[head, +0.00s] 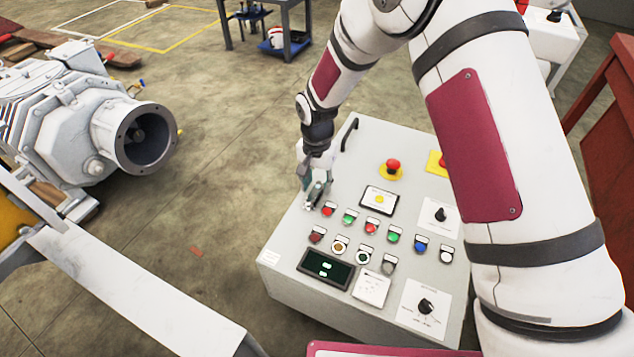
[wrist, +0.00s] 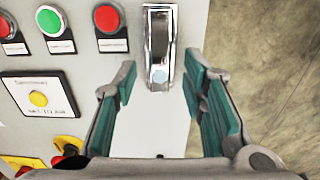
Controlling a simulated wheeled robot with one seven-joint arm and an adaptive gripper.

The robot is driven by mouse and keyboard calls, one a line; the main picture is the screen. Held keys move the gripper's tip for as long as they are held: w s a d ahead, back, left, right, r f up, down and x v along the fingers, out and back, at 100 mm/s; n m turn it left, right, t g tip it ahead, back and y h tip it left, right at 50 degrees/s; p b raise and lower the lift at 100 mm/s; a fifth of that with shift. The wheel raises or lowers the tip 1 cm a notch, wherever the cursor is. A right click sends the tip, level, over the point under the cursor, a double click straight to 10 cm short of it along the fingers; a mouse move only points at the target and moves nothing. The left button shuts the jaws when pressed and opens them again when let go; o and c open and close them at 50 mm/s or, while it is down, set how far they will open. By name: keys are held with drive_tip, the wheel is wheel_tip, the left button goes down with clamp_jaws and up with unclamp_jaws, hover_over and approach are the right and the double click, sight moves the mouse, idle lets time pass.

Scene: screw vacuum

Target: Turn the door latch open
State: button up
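The door latch (wrist: 160,45) is a chrome, upright plate with a recessed handle and a pale bluish round spot near its lower end. It sits near the edge of the grey control cabinet (head: 284,250), in the upper middle of the wrist view. My gripper (wrist: 162,72) is open, with one teal-padded finger to each side of the latch's lower end. The fingers look apart from the latch, with nothing between the pads; their exact height above the panel is unclear. In the head view my gripper (head: 316,192) is over the cabinet's left edge and largely hides the latch.
Several push buttons, including a red one (wrist: 107,18) and a green one (wrist: 49,21), lie left of the latch. A red emergency stop (head: 392,165) and a black handle (head: 349,134) are on the panel. Grey machinery (head: 75,125) stands at left. Floor between is mostly clear.

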clamp_jaws()
drive_tip(key=shift+a+n, duration=0.1)
drive_tip(key=shift+n, duration=0.2)
drive_tip(key=n, duration=0.1)
drive_tip(key=a+n+p, duration=0.1)
drive_tip(key=n, duration=0.1)
drive_tip(key=shift+w+a+n, duration=0.1)
drive_tip(key=shift+a+n, duration=0.15)
drive_tip(key=shift+n, duration=0.15)
drive_tip(key=a+n+p, duration=0.1)
drive_tip(key=n, duration=0.2)
drive_tip(key=shift+a+n, duration=0.2)
drive_tip(key=shift+n, duration=0.1)
drive_tip(key=n, duration=0.1)
drive_tip(key=a+n, duration=0.1)
drive_tip(key=n, duration=0.1)
drive_tip(key=s+n+p, duration=0.1)
drive_tip(key=shift+s+a, duration=0.1)
drive_tip(key=shift+a, duration=0.15)
drive_tip(key=shift+s+a+n+p, duration=0.2)
drive_tip(key=shift+s+n, duration=0.1)
drive_tip(key=shift+n, duration=0.7)
drive_tip(key=shift+s+a+n+p, duration=0.2)
drive_tip(key=shift+s+n+p, duration=0.05)
drive_tip(key=shift+n, duration=0.75)
drive_tip(key=shift+s+a+n+p, duration=0.2)
drive_tip(key=shift+s+n, duration=0.1)
drive_tip(key=shift+n, duration=0.7)
unclamp_jaws()
